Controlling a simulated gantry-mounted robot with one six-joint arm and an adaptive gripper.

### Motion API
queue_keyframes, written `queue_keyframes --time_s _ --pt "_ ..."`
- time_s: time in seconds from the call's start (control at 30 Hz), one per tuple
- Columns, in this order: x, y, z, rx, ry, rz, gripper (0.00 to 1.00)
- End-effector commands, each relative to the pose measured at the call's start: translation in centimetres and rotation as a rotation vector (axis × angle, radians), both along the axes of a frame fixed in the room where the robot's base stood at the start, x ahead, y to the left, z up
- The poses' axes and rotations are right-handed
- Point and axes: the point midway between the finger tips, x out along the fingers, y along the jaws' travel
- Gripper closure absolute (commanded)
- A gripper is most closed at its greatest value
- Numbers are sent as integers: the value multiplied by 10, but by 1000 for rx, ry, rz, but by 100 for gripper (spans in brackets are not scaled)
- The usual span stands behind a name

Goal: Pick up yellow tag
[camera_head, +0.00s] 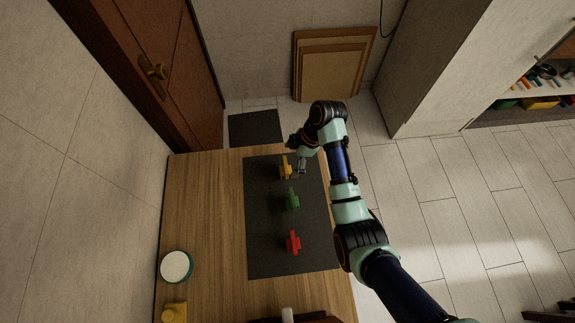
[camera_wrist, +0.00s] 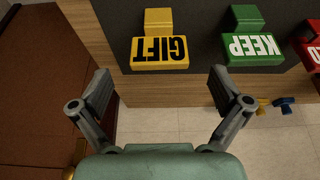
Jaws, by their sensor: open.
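The yellow tag (camera_head: 285,169) stands on a dark mat (camera_head: 262,215) on the wooden table, at the end nearest the door. In the wrist view the yellow tag (camera_wrist: 160,50) reads "GIFT" upside down, with a yellow block behind it. My gripper (camera_head: 297,172) is beside the yellow tag in the head view. In the wrist view my gripper (camera_wrist: 160,85) has its two fingers spread wide, with nothing between them. The yellow tag shows just beyond the fingertips, between them and apart from both.
A green "KEEP" tag (camera_head: 292,200) and a red tag (camera_head: 293,242) stand in line on the mat. A round white-topped dish (camera_head: 176,267) and a yellow object (camera_head: 174,312) are on the table's left. The table's wooden left side has bare room.

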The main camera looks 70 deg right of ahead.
Motion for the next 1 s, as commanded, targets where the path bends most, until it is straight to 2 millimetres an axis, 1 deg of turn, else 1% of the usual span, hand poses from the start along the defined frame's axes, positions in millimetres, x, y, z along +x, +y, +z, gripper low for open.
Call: queue_keyframes --time_s 0.03,0.1,0.17,0.3,0.4,0.5,0.67,0.7,0.77,1.0 --pt "2 1 -4 -1 -1 1 0" --pt "2 1 -5 -2 -1 -1 0" --pt "4 2 -11 0 0 0 0" --pt "12 6 -36 0 0 0 0" --pt "17 9 -49 -1 0 0 0" --pt "19 9 -53 -2 0 -1 0" --pt "19 9 -53 -3 0 -2 0" --pt "19 9 -52 -3 0 -2 3" --pt "19 9 -52 -3 0 -2 13" --pt "19 9 -52 -3 0 -2 53"
